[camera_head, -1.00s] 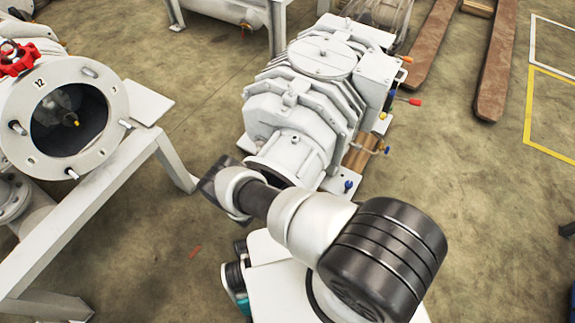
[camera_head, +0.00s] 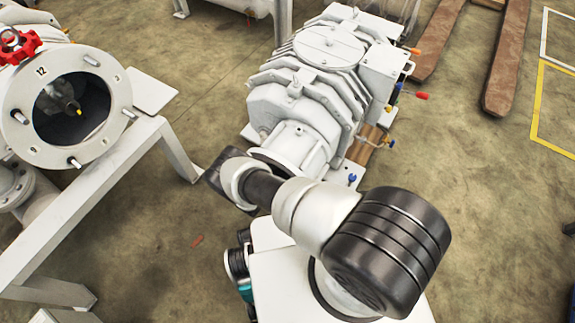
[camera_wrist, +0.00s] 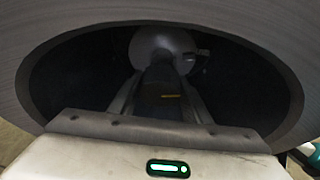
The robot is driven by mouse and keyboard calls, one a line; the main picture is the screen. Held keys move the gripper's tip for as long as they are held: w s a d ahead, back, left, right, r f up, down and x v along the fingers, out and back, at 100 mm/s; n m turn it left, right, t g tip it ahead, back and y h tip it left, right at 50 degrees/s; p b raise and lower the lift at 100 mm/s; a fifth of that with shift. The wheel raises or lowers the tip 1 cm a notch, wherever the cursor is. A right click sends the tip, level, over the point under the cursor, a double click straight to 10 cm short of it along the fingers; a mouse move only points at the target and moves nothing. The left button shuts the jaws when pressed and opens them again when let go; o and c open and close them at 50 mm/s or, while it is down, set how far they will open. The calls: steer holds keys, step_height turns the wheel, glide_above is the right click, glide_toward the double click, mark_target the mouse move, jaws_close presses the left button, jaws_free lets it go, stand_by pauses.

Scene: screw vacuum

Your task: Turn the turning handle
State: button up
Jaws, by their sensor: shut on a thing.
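The white ribbed vacuum pump (camera_head: 305,100) stands at the upper middle of the head view, with its round flange facing my arm. In the wrist view, my gripper (camera_wrist: 160,86) reaches inside the dark round opening (camera_wrist: 60,85). Its two fingers lie on either side of a dark shaft-like part (camera_wrist: 168,103) with a small yellow mark, which I take for the turning handle. They are shut on it. A pale rounded hub (camera_wrist: 162,45) sits behind it. In the head view, my wrist hides the fingers and most of the opening.
A second flanged opening (camera_head: 120,85) marked 12, with a red handwheel (camera_head: 18,45), rests on a white frame (camera_head: 75,215) at the left. Coloured levers (camera_head: 421,95) stick out on the pump's right side. Brown beams (camera_head: 508,60) lie at the upper right. The floor right is open.

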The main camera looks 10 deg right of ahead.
steer(key=shift+m, duration=0.3)
steer(key=o, duration=1.1)
steer(key=shift+a, duration=0.1)
